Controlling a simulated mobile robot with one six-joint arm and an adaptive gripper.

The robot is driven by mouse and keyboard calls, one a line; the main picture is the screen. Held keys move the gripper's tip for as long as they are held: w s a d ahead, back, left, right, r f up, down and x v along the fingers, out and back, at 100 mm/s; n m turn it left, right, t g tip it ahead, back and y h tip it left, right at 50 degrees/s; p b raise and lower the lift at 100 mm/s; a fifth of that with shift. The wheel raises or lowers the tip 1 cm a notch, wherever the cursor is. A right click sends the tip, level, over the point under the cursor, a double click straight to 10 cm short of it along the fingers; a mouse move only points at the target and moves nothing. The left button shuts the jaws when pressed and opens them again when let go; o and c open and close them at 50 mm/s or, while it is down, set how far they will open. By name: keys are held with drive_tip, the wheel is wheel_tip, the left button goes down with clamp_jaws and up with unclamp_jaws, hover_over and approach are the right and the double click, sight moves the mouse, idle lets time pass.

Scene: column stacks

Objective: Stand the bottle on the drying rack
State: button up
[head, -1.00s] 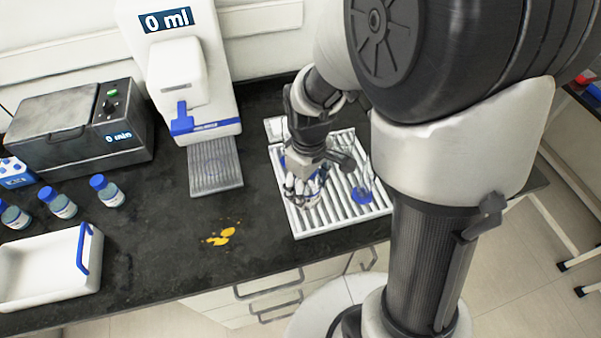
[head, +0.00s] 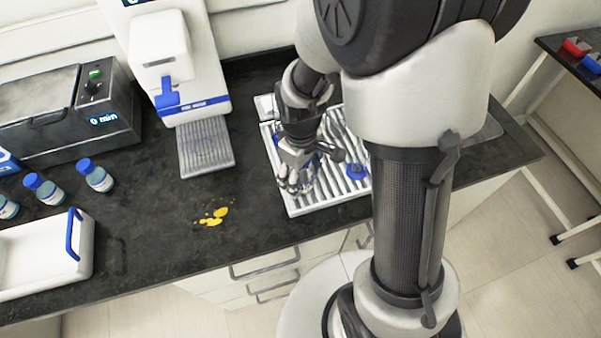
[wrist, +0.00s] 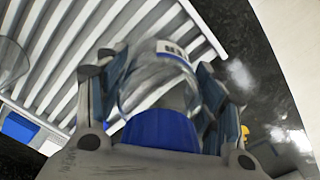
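The clear bottle with a blue cap (wrist: 160,130) is between the two fingers of my gripper (wrist: 160,100) in the wrist view, with pads close against both sides. Its cap is toward the camera and its clear body with a white label points away over the slats. In the head view, my gripper (head: 295,178) is over the left front part of the white drying rack (head: 297,207) and mostly hides the bottle. I cannot tell whether the bottle's base touches the rack. The rack's slats also show in the wrist view (wrist: 60,60).
Clear glassware with a blue base (head: 356,170) stands on the rack, right of my gripper. A dispenser (head: 165,50), a grey heater box (head: 60,110), several blue-capped bottles (head: 95,176) and a white tray (head: 40,255) lie left. A yellow spill (head: 214,216) marks the counter.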

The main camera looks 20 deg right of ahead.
drive_tip(key=shift+o, duration=1.3)
drive_tip(key=shift+r, duration=0.1)
wheel_tip(320, 180, up, 13)
drive_tip(key=p, duration=0.4)
drive_tip(key=s+r+m+t, duration=0.4)
drive_tip(key=s+r+m, duration=0.2)
drive_tip(key=s+r, duration=0.6)
drive_tip(key=shift+s+d+r+m+t, duration=0.3)
drive_tip(key=shift+s+d+r+m, duration=0.15)
drive_tip(key=shift+s, duration=0.65)
drive_tip(key=shift+f, duration=0.1)
